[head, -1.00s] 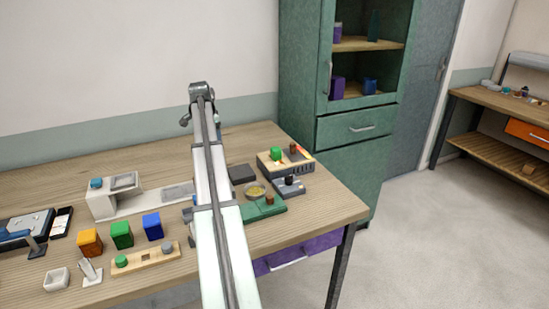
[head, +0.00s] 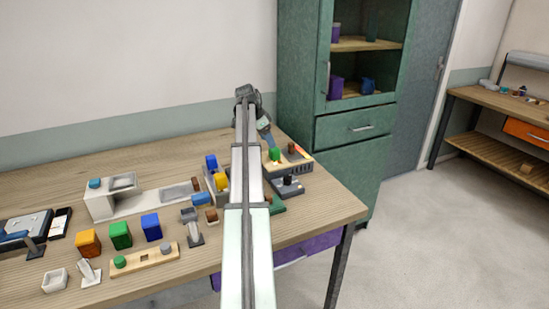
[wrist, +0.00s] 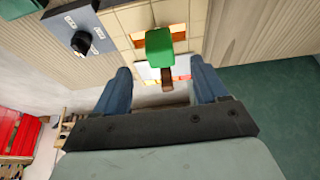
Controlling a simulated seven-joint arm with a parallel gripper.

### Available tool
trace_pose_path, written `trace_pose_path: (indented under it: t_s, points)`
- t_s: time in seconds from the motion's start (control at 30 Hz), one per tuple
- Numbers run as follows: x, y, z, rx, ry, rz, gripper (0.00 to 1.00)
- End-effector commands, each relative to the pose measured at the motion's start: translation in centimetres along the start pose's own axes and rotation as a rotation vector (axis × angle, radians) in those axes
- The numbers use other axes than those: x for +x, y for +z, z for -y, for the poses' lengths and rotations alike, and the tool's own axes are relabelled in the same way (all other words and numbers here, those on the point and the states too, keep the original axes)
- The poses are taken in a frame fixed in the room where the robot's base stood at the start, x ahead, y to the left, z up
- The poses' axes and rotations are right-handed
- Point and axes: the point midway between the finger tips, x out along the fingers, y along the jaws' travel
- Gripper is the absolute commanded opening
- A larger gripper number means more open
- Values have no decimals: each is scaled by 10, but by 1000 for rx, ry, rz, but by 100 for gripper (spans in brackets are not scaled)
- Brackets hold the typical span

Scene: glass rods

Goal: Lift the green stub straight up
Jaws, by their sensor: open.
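I see no contact with the stub.
A grey box with a dark knob (head: 287,180) stands just in front of the fixture. My arm hides part of the bench middle. Blue, yellow and brown pieces stand left of it. The green cabinet (head: 350,160) rises close behind the bench's right end.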

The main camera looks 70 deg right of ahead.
Motion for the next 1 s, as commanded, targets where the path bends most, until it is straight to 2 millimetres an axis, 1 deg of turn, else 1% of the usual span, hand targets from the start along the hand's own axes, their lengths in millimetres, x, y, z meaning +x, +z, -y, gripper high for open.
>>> trace_pose_path:
  t_s: [0.03, 0.1, 0.37, 0.47, 0.6, 0.7, 0.8, 1.0]
  points:
    - [9, 0, 0, -1, 1, 1, 72]
    - [18, 0, 0, -1, 0, 1, 72]
    - [31, -1, 0, -1, -1, 1, 72]
    - [41, -3, 0, -1, 0, 1, 72]
    - [59, -7, -1, -1, 0, 1, 72]
    - [71, -6, 0, -2, 0, 1, 72]
    - [76, -6, 0, -1, -1, 1, 72]
    - [76, -6, 0, -1, -2, 0, 72]
